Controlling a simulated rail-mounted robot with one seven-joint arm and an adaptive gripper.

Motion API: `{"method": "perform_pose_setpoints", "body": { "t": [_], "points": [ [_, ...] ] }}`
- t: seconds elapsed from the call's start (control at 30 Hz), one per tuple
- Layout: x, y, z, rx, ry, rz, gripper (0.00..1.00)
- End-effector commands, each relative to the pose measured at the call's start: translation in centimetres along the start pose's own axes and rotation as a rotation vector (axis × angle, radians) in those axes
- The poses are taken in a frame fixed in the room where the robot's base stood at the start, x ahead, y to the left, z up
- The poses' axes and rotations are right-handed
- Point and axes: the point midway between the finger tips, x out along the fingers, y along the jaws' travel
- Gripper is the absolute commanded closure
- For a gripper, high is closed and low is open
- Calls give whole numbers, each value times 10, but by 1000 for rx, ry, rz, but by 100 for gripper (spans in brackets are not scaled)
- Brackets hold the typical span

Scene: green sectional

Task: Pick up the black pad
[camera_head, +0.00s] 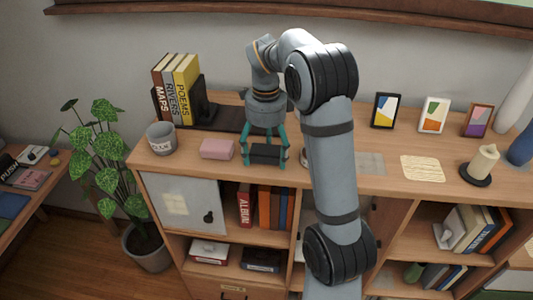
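A small black block-like pad (266,155) sits at the front of the wooden shelf top, right of a pink block. My gripper (264,163) points down over it, with its teal fingers on the left and right sides of the pad. The fingertips are very close to the pad's ends. Whether they press on it or stand slightly apart cannot be told. The pad appears at the level of the shelf top; any gap beneath it cannot be made out.
The pink block (217,149) and a grey cup (161,139) stand to the left on the shelf top (190,166). Books (176,90) in a black holder and a dark flat mat (226,118) are behind. Picture frames (433,115) and a candle (482,163) are to the right.

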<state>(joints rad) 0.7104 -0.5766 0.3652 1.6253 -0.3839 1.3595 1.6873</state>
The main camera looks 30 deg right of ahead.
Motion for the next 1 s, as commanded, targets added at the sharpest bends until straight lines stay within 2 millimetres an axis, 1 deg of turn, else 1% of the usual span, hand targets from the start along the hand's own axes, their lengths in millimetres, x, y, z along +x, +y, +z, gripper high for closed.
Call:
{"method": "perform_pose_setpoints", "body": {
  "t": [0.07,0.57,0.83,1.0],
  "points": [
    [0,0,0,-1,0,0,30],
    [0,0,0,0,0,0,59],
    [-1,0,0,-1,0,-1,60],
    [-11,-1,1,0,-1,-4,60]
  ]
}}
